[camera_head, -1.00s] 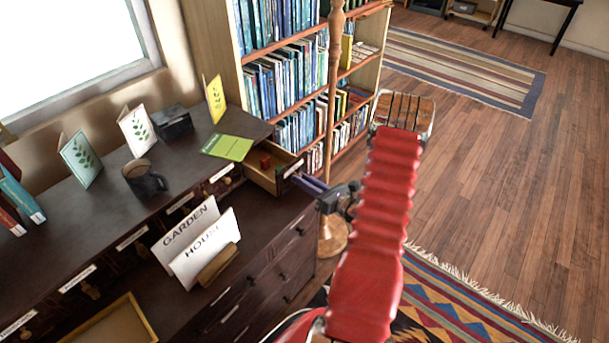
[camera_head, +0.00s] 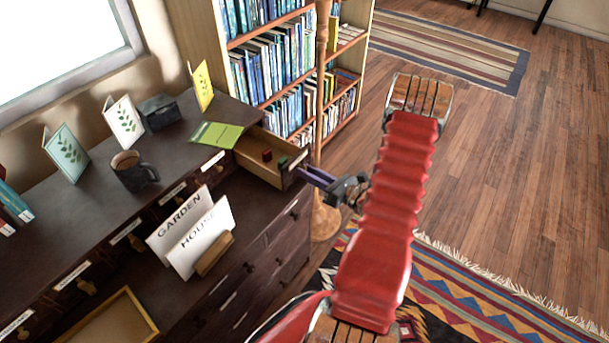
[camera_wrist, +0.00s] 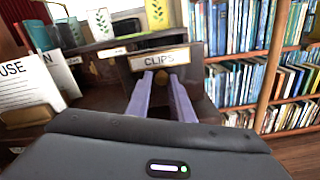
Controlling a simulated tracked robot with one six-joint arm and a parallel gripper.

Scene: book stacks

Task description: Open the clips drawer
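The clips drawer (camera_head: 262,174) is pulled out of the right end of the dark cabinet's upper row. Its pale wooden inside shows, with a small red object (camera_head: 267,155) in it. In the wrist view its front bears a framed "CLIPS" label (camera_wrist: 159,60) with a brass knob (camera_wrist: 160,77) below. My gripper (camera_head: 303,171) is at this front, its two purple fingers on either side of the knob. In the wrist view the fingertips (camera_wrist: 160,82) appear closed on the knob, though the exact contact is small.
A green booklet (camera_head: 216,135) lies on the cabinet top beside the drawer. A dark mug (camera_head: 133,172), standing cards and a dark box (camera_head: 158,112) are farther left. A wooden pole (camera_head: 321,90) and bookcase (camera_head: 268,70) stand close behind. Open floor (camera_head: 480,170) lies right.

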